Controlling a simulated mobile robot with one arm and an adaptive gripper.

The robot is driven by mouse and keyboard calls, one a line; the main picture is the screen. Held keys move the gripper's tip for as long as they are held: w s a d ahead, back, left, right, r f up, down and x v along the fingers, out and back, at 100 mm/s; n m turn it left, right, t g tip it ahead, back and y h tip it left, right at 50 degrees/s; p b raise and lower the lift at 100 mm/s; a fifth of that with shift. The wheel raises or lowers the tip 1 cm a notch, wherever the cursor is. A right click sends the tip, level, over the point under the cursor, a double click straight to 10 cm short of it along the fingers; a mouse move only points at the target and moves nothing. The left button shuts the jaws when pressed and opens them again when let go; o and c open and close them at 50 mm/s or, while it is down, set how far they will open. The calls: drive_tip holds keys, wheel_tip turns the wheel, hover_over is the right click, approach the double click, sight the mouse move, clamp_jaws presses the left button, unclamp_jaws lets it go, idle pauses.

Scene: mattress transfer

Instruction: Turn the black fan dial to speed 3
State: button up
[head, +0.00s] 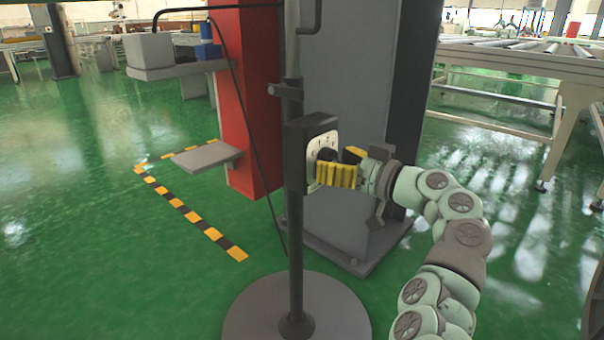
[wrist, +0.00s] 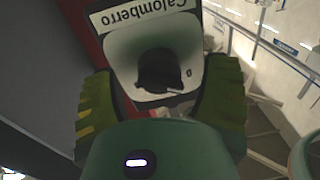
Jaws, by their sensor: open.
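The black fan dial (head: 326,155) sits on a pale plate on the side of a dark control box (head: 297,158), which is fixed to a grey fan pole. My gripper (head: 338,165) is at the box, its yellow-padded fingers close around the dial. In the wrist view the dial (wrist: 160,70) is a dark knob on the pale plate (wrist: 126,48), below an upside-down "Calomberro" label. The gripper (wrist: 165,95) is open there, one finger on each side of the plate and apart from the dial. A "0" mark shows right of the dial; the other speed marks are not readable.
The pole stands on a round grey base (head: 262,310) on the green floor. A red column (head: 252,100) and a large grey cabinet (head: 350,70) stand behind it. A black cable hangs left of the pole. A roller conveyor (head: 520,62) stands at the right.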

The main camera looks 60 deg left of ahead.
drive_tip(key=c, duration=1.2)
